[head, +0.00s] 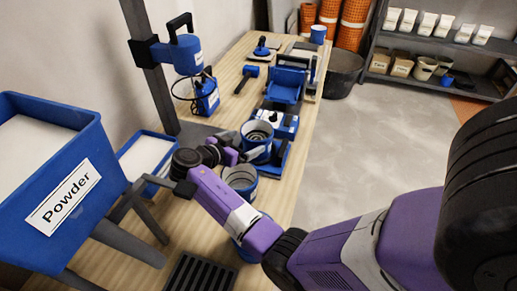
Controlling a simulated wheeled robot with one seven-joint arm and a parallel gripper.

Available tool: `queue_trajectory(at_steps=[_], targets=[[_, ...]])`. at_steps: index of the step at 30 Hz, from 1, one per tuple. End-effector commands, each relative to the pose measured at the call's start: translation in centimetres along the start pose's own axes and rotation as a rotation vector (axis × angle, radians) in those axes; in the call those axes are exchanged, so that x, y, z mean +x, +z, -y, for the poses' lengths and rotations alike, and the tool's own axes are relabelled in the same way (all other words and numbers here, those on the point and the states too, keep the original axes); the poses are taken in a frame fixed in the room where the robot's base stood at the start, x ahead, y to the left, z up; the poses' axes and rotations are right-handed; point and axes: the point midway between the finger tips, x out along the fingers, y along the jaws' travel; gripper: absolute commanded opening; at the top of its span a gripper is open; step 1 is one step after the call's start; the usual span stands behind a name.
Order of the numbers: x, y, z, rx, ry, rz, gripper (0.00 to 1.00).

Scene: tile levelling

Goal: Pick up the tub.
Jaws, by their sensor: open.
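A blue round tub (257,132) with a ringed, pale inside stands upright on the workbench, near the middle of the head view. A second blue tub (240,177) with a pale inside is nearer, partly hidden behind my purple forearm. I cannot tell which of the two the task means. My gripper (250,155) is open and points right, close to the ringed tub's lower near side and above the second tub. Whether its fingers touch or surround the ringed tub cannot be made out.
A blue bin labelled Powder (62,200) stands at the left, with a smaller blue tray (146,155) of white material beside it. A blue tool (287,83) and other blue equipment fill the far wooden workbench (232,78). Open floor (350,135) lies to the right.

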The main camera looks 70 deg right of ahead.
Motion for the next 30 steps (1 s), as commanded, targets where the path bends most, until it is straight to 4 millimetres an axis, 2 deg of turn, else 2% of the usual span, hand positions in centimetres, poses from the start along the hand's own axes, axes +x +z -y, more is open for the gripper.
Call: queue_trajectory(at_steps=[10, 18, 27, 28, 30], targets=[[3.4, -0.3, 0.0, 0.002, 0.006, -0.001, 1.0], [7.0, -0.5, 0.2, 0.001, 0.005, 0.0, 1.0], [7.6, -0.5, 0.2, 0.002, 0.003, 0.0, 1.0], [7.6, -0.5, 0.2, 0.002, 0.003, 0.0, 0.98], [7.6, -0.5, 0.2, 0.002, 0.003, 0.0, 0.84]])
